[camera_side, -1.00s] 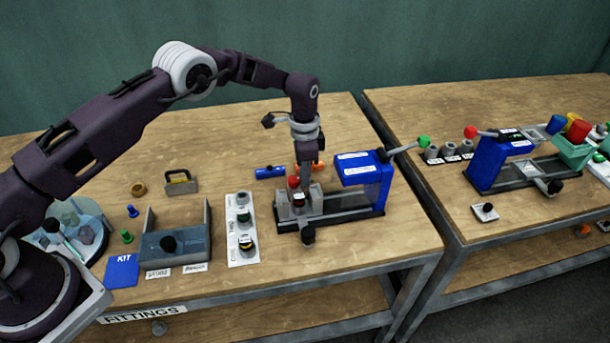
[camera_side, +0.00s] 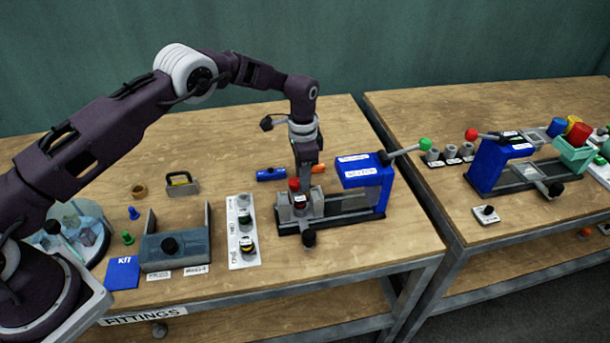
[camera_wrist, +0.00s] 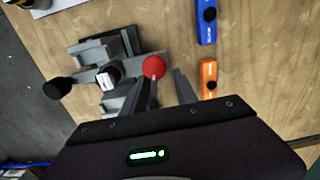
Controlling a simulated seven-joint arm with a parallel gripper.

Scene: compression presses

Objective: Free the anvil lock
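The blue press (camera_side: 366,171) stands near the right end of the left bench, with a grey rail base reaching left. At the rail's left end is a grey anvil carriage (camera_side: 284,213) with a red ball knob (camera_side: 294,184) on top. A dark knob (camera_side: 309,238) sticks out at the front. The wrist view shows the red knob (camera_wrist: 153,67), the dark knob (camera_wrist: 54,89) and a small labelled piece. My gripper (camera_wrist: 160,78) is over the carriage, its fingers apart. The red knob is by the left fingertip; I cannot tell whether they touch.
A blue tool (camera_side: 271,173) and an orange tool (camera_side: 318,168) lie behind the carriage. A white strip (camera_side: 240,256) with several knobbed parts lies to the left. A grey fixture (camera_side: 182,244) stands further left. The press lever has a green ball (camera_side: 425,144).

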